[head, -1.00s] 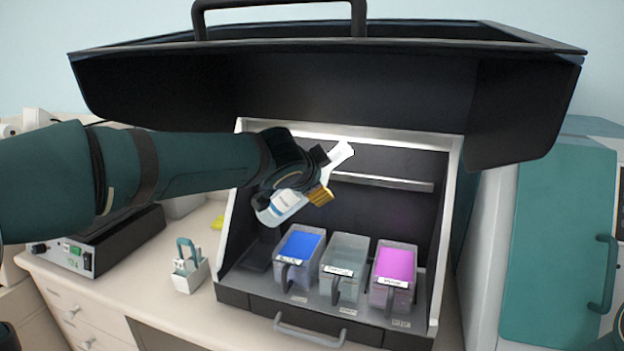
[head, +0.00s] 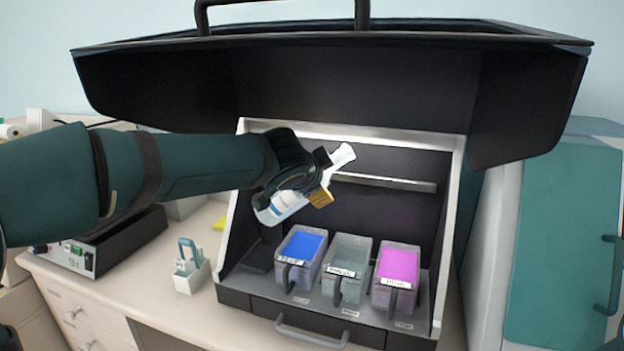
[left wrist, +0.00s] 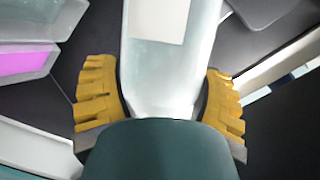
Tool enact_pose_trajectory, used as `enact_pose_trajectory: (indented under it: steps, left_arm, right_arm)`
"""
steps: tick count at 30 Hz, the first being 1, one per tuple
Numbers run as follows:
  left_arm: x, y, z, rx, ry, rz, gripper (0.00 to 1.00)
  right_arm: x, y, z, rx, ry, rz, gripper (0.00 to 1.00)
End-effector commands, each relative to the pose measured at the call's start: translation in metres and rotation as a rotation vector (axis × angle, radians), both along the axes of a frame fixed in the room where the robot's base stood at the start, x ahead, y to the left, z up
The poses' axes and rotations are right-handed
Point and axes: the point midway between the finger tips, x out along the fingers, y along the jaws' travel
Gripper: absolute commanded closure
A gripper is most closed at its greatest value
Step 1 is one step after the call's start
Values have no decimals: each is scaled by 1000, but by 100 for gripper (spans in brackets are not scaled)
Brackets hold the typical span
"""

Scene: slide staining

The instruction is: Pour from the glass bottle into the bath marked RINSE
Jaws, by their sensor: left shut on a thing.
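In the left wrist view the bottle (left wrist: 170,65) lies between the yellow finger pads of the left gripper (left wrist: 165,105). Three baths stand in a row: blue liquid (head: 299,262), a clear grey one (head: 345,270) in the middle, and magenta (head: 396,280). Their front labels are too blurred to read surely. My right gripper is out of view.
The baths stand inside a black hood (head: 232,298) with a raised lid (head: 330,85) above the arm. A shelf bar (head: 385,181) crosses its back wall. A small white holder (head: 192,276) stands left of the hood, and a black device (head: 90,255) farther left.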

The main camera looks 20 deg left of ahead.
Motion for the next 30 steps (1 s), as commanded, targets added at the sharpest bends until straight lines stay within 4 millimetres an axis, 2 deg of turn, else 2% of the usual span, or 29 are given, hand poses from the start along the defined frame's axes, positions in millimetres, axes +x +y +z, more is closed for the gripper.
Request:
enact_pose_trajectory:
  steps: [30]
  left_arm:
    - [0,5,-7,107,-7,-2,73]
  right_arm:
    - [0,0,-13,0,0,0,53]
